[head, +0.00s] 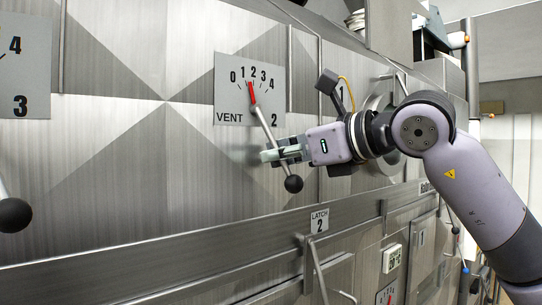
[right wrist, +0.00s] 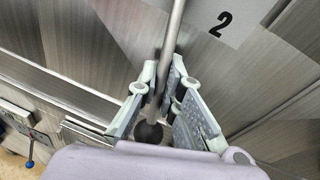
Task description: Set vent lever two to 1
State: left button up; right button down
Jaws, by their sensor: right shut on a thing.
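Vent lever two (head: 263,130) is a thin metal rod on the steel hood, with a black ball knob (head: 293,184) at its lower end. It slants down and to the right from its pivot. Its red pointer (head: 252,93) points up and slightly left, at about between 1 and 2 on the "VENT 2" scale plate (head: 230,95). My right gripper (head: 272,153) is shut on the rod a little above the knob. In the right wrist view the rod (right wrist: 172,40) runs between the fingers (right wrist: 158,97), with the knob (right wrist: 149,131) partly hidden near the palm. My left gripper is not in view.
Another lever's black knob (head: 14,215) and a scale plate (head: 24,65) marked 3 are at the left edge. A "LATCH 2" label (head: 320,221) and a metal handle (head: 317,268) are below. The panel left of the lever is clear.

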jog(key=shift+w+d+r+n+h, duration=0.2)
jog(key=shift+d+n+h, duration=0.1)
jog(key=shift+n, duration=0.1)
dwell(0.3)
jog(key=c, duration=1.7)
grip_release()
jog(key=v, duration=1.2)
jog(key=shift+f, duration=0.2)
